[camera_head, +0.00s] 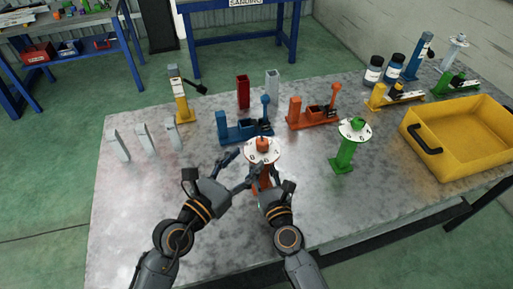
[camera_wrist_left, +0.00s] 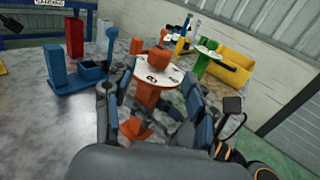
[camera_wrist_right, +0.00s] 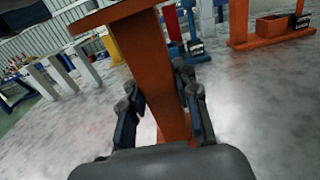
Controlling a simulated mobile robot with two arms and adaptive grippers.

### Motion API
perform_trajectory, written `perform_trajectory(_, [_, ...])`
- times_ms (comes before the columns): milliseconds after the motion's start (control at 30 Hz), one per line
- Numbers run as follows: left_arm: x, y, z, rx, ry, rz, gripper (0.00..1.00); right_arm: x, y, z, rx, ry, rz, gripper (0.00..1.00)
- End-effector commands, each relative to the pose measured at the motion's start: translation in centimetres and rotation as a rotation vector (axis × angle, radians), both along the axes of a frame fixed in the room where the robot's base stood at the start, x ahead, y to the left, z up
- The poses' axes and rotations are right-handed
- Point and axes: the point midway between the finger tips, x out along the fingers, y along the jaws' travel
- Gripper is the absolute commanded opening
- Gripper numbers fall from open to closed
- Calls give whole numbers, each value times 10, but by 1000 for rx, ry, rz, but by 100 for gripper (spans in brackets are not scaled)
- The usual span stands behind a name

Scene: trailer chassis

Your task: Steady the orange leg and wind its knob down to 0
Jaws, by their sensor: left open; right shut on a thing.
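The orange leg (camera_head: 264,182) stands on the metal table in front of me, with a white marked dial (camera_head: 262,157) and an orange knob (camera_wrist_left: 157,60) on top. The dial's reading is too small to tell. My right gripper (camera_wrist_right: 160,90) is shut on the leg's orange post below the dial, one finger on each side. My left gripper (camera_head: 243,163) is open, just left of the dial in the head view. In the left wrist view its spread fingers (camera_wrist_left: 150,98) lie on the near side of the dial, below the knob, and hold nothing.
A blue fixture (camera_head: 243,132) and an orange fixture (camera_head: 312,118) stand behind the leg. A green leg (camera_head: 345,155) with a similar dial stands to the right. A yellow bin (camera_head: 462,140) is at the right edge. Grey uprights (camera_head: 119,145) stand at left; the front-left table is clear.

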Motion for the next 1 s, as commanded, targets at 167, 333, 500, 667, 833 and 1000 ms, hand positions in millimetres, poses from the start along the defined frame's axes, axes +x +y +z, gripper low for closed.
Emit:
perform_trajectory(167, [-26,17,-1,3,1,-1,56,-1,1,-1,0,2,2,0])
perform_trajectory(333, [-35,24,0,1,1,-1,56,-1,1,-1,1,1,2,0])
perform_trajectory(500, [-36,25,1,-1,-1,0,56,0,1,-1,1,1,2,0])
perform_trajectory(667, [-36,24,1,-1,-1,-2,56,0,1,-1,0,1,1,0])
perform_trajectory(833, [-29,7,5,7,-8,-56,56,0,1,0,0,1,1,0])
perform_trajectory(1000, [-15,-41,16,44,-28,-220,56,0,1,0,0,0,1,0])
